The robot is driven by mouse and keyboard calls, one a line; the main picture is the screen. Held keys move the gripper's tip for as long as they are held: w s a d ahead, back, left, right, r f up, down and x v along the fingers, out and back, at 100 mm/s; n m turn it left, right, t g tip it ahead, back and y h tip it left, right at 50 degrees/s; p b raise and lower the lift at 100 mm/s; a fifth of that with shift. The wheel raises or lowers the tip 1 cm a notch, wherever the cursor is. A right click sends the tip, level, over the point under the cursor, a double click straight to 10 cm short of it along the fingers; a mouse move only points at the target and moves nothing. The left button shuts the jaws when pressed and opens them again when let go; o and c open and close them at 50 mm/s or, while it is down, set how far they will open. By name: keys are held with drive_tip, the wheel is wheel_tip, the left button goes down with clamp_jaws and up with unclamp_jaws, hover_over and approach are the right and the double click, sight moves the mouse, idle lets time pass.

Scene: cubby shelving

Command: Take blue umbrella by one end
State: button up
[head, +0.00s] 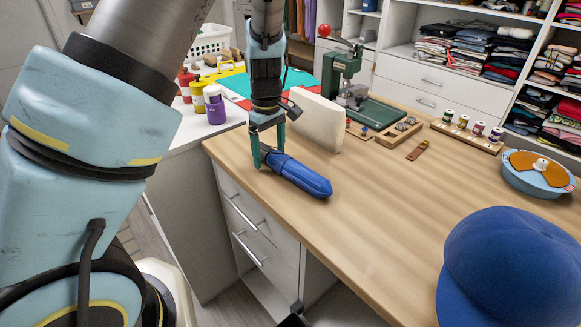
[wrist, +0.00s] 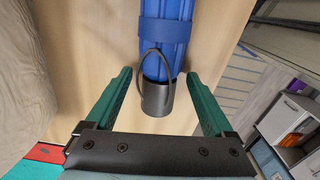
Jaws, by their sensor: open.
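The blue umbrella (head: 300,177) lies folded on the wooden table near its left edge. In the wrist view the umbrella (wrist: 165,30) runs up and away, with a blue strap around it and a dark grey handle end (wrist: 157,98) with a cord loop. My gripper (head: 265,158) is over the handle end, pointing down. In the wrist view my gripper (wrist: 160,88) is open, with one green finger on each side of the handle. Gaps show between the fingers and the handle. In the head view the fingers partly hide the handle.
A cream block (head: 318,122) stands close behind my gripper. A green press (head: 350,85) is behind it. A blue cap (head: 512,270) and a round blue tray (head: 540,188) lie to the right. The middle of the wooden table (head: 400,210) is clear.

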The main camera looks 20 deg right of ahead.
clamp_jaws()
idle(0.6)
